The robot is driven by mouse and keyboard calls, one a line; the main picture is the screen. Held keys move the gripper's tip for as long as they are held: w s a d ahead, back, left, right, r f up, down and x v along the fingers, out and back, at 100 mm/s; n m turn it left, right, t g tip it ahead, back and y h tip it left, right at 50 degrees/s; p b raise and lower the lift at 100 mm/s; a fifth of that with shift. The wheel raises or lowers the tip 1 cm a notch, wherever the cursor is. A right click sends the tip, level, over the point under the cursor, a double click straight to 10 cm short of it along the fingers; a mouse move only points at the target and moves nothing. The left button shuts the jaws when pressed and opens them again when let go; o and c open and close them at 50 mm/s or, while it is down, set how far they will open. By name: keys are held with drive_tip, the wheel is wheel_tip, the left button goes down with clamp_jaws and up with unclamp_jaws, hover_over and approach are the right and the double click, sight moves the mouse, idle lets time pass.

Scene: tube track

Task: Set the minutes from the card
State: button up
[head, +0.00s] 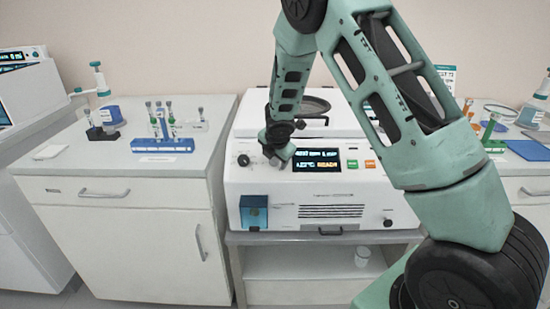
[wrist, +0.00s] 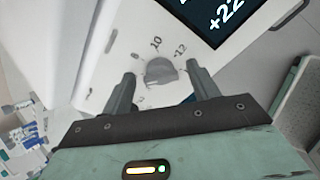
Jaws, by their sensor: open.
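The minutes dial is a grey knob (wrist: 160,73) with printed numbers around it, 8, 10 and 12 among them. My gripper (wrist: 161,80) is open, with one finger on each side of the knob; I cannot tell whether they touch it. In the head view my gripper (head: 277,151) is at the front panel of the white centrifuge (head: 290,188), left of its lit display (head: 317,160), and hides the dial. The display's lower line ends in READY; its upper line is too small to read surely. A white card with a teal top (head: 446,76) shows behind my arm, its print unreadable.
A green button (head: 352,164) and an orange button (head: 370,163) sit right of the display. The lid (head: 318,106) is on top. A blue tube rack (head: 163,145) stands on the left counter. A blue mat (head: 528,150) lies on the right counter.

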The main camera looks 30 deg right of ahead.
drive_tip(key=c, duration=1)
drive_tip(key=m+b, duration=0.4)
drive_tip(key=shift+s+f+m+t, duration=0.1)
drive_tip(key=shift+f+m+t, duration=0.1)
drive_tip(key=shift+m+t, duration=0.1)
drive_tip(key=m+b, duration=0.3)
drive_tip(key=m, duration=0.1)
drive_tip(key=shift+m+b, duration=0.3)
drive_tip(key=shift+s+r, duration=0.1)
drive_tip(key=o, duration=1)
